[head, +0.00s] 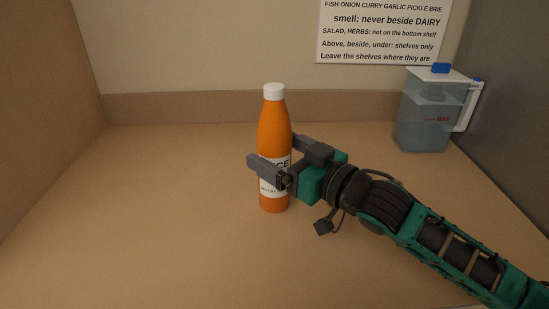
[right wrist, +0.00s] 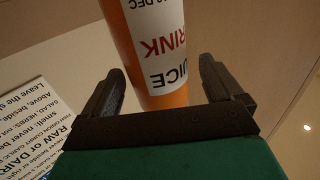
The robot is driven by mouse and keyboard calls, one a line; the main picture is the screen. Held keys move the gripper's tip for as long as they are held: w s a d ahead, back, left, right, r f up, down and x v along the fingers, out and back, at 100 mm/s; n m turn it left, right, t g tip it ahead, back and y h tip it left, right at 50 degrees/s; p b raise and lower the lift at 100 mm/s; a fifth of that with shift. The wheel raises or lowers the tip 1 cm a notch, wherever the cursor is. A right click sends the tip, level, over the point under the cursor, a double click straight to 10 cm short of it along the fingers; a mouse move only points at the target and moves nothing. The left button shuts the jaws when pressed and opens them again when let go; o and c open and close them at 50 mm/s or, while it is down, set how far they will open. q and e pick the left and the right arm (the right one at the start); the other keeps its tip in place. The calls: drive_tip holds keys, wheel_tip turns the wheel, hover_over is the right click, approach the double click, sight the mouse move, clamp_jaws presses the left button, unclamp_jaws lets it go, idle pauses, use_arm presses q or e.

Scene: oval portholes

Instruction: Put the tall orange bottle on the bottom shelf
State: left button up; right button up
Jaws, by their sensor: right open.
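The tall orange bottle (head: 274,134) with a white cap and a white label stands upright on the tan counter. My right gripper (head: 270,168) is at label height, with one finger in front of the bottle and the other behind it on the right. In the right wrist view the bottle (right wrist: 163,60) rises between the two open fingers (right wrist: 160,90), with a gap visible on each side. My left gripper is not in view. No shelf is in view.
A water pitcher (head: 424,115) with a blue-topped white lid stands at the back right. A printed sign (head: 385,32) hangs on the back wall. Side walls (head: 40,90) bound the counter (head: 150,200). The counter left of the bottle is clear.

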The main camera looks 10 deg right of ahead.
drive_tip(key=shift+x, duration=1.75)
drive_tip(key=shift+r, duration=0.15)
drive_tip(key=shift+c, duration=0.3)
drive_tip(key=c, duration=1.5)
drive_tip(key=shift+r, duration=0.15)
drive_tip(key=shift+c, duration=0.2)
drive_tip(key=shift+r, duration=0.1)
